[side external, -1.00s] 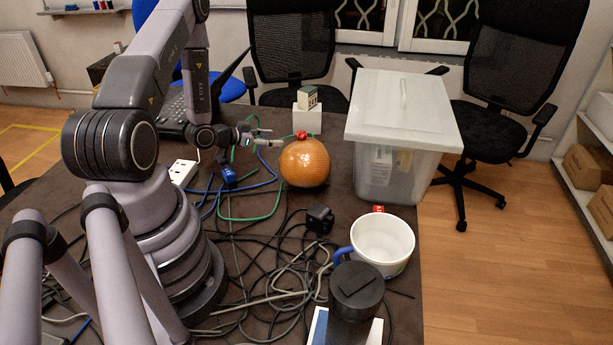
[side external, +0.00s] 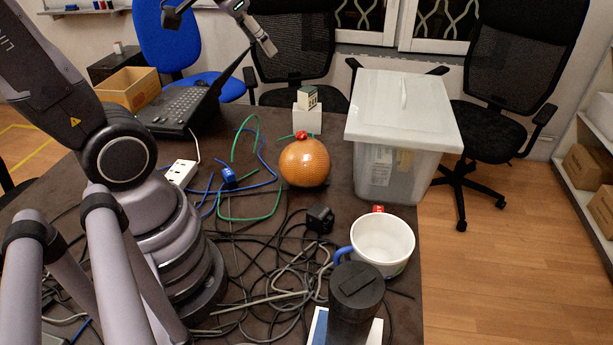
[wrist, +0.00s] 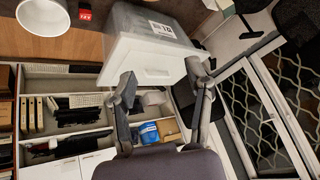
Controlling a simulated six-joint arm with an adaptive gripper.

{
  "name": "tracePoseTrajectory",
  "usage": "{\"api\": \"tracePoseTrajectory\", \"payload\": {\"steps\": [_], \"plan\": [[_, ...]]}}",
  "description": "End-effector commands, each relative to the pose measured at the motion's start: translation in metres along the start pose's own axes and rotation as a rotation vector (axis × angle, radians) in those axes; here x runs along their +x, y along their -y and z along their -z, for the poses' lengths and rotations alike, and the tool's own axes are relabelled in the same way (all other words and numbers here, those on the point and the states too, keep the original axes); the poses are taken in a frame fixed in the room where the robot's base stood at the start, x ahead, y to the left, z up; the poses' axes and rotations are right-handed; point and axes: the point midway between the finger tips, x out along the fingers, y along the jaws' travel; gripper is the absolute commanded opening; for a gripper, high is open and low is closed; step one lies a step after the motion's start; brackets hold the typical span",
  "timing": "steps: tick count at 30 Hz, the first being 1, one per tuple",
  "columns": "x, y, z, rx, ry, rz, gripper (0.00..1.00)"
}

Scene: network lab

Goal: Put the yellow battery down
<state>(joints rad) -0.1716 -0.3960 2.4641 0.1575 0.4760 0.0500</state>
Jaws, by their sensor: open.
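I cannot make out a yellow battery in either view. My gripper (side external: 268,44) is raised at the top of the side view, in front of the black chair by the window. In the wrist view my gripper (wrist: 162,82) shows its two fingers spread wide, with nothing held between them. The black table (side external: 270,215) is well below it. An orange ball-like fruit (side external: 304,164) with a small red item (side external: 301,135) on top rests on the table.
A lidded clear bin (side external: 398,160) stands at the table's right edge, with a white mug (side external: 382,243) in front. Tangled cables (side external: 270,268) cover the near middle. A small box (side external: 307,98) sits on a white block (side external: 306,121). A desk phone (side external: 180,112) and cardboard box (side external: 128,86) are at back left.

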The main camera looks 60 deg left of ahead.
Motion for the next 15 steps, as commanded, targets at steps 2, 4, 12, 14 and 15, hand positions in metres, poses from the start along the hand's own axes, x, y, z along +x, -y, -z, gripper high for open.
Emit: {"api": "tracePoseTrajectory", "payload": {"steps": [2,4,12,14,15], "plan": [[-0.032,-0.019,-0.021,-0.015,0.012,-0.052,0.52],[-0.052,-0.032,-0.040,-0.029,0.038,-0.095,0.52],[-0.080,-0.050,-0.075,-0.039,0.090,-0.174,0.52],[-0.080,-0.050,-0.076,-0.039,0.091,-0.174,0.52],[-0.080,-0.050,-0.076,-0.040,0.091,-0.173,0.52]]}}
